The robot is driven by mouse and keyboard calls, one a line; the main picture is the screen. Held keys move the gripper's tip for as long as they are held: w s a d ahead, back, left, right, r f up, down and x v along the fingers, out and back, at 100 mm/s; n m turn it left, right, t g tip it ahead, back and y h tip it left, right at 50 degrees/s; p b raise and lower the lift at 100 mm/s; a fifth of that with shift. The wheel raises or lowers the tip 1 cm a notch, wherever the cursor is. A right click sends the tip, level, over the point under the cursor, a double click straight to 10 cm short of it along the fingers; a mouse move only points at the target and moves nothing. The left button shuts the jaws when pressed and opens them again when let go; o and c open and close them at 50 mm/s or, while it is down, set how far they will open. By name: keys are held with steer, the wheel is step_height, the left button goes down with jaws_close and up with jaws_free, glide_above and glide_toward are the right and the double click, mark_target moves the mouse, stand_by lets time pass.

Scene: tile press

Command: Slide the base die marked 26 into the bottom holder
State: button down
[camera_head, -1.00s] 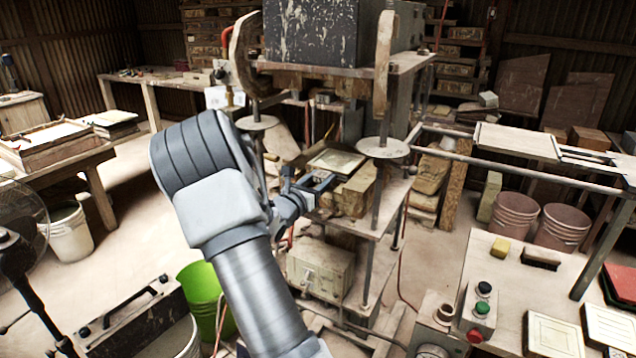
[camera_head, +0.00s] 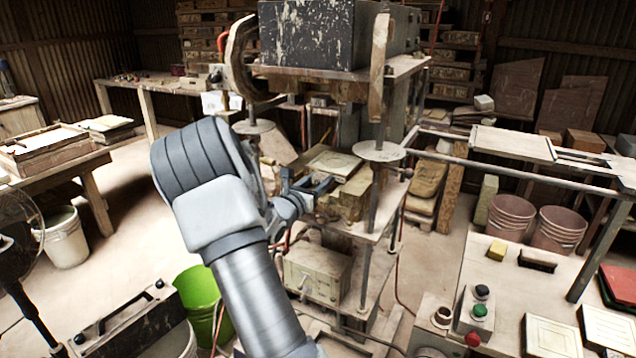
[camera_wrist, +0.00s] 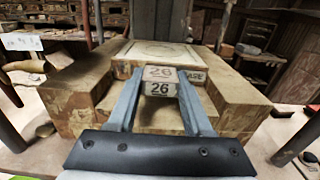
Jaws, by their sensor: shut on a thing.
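The base die (camera_wrist: 160,52) is a pale square plate with a raised frame and a wooden front marked BASE. Its front handle block (camera_wrist: 161,88) carries the number 26. My gripper (camera_wrist: 160,82) is shut on this block, one finger on each side. The bottom holder (camera_wrist: 75,95) is a wooden frame with a thick rail on either side of the die. The die lies between the rails; how deep its far edge sits cannot be told. In the head view the die (camera_head: 335,163) lies on the holder (camera_head: 352,200), with my gripper (camera_head: 322,185) at its front left.
The press's dark upper block (camera_head: 308,35) hangs above the die. Rods with round discs (camera_head: 380,151) stand beside the holder. A control box with buttons (camera_head: 478,310) is on the right-hand table.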

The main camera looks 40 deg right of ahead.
steer(key=shift+d+r, duration=0.1)
steer(key=shift+d, duration=0.2)
steer(key=shift+c, duration=1.2)
jaws_free()
steer(key=shift+a, duration=0.1)
steer(key=shift+f, duration=0.2)
steer(key=b+v, duration=0.1)
steer(key=v, duration=1.6)
steer(key=shift+a, duration=0.15)
steer(key=shift+s+r, duration=0.1)
steer(key=shift+s, duration=0.05)
